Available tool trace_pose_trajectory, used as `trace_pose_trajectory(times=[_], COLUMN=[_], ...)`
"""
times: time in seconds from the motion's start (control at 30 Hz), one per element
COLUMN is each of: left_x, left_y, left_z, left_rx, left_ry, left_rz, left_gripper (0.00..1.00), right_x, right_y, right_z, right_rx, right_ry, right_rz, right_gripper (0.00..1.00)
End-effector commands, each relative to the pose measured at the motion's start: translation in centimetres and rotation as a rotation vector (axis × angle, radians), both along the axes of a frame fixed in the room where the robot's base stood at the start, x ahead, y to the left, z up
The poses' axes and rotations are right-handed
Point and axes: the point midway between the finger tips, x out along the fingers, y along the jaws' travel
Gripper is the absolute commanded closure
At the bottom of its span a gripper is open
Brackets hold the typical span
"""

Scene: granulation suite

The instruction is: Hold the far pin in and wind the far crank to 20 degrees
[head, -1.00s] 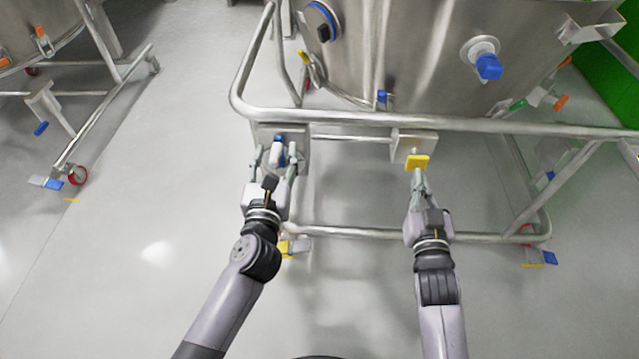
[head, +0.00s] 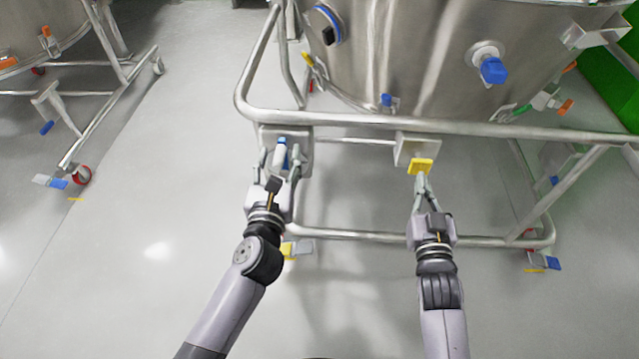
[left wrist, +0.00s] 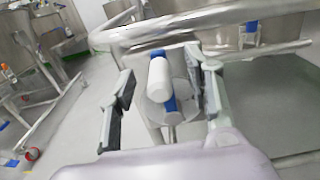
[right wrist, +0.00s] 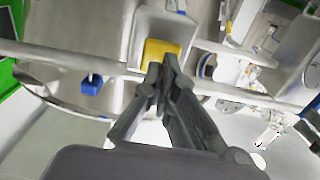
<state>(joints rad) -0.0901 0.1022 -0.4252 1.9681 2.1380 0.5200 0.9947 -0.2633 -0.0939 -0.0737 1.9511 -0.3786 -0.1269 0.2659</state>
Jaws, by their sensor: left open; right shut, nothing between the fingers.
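The crank, with a white grip and a blue part (head: 281,155), sits on a steel plate on the frame at left. My left gripper (head: 280,165) is open, its fingers on either side of the crank. The left wrist view shows the white grip (left wrist: 159,78) between the fingers, with a gap on the left side. The yellow pin (head: 421,166) is on a steel bracket to the right. My right gripper (head: 421,179) is shut, its tips at the pin's near edge. In the right wrist view the tips (right wrist: 163,68) overlap the yellow pin (right wrist: 158,49); contact is unclear.
A steel rail (head: 380,123) runs just above both brackets, with a large steel vessel (head: 410,50) behind it. A lower rail (head: 370,237) crosses between the arms. A caster with a yellow pedal (head: 289,250) is near my left forearm.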

Motion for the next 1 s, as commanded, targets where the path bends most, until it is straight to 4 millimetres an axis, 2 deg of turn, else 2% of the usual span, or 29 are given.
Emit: trace_pose_trajectory(times=[1.0], left_x=[0.0], left_y=[0.0], left_z=[0.0], left_rx=[0.000], left_ry=[0.000], left_rz=[0.000], left_gripper=[0.53], right_x=[4.0], right_y=[0.0], right_z=[0.0], right_rx=[-0.001], right_ry=[-0.001], right_rz=[0.000], right_gripper=[1.00])
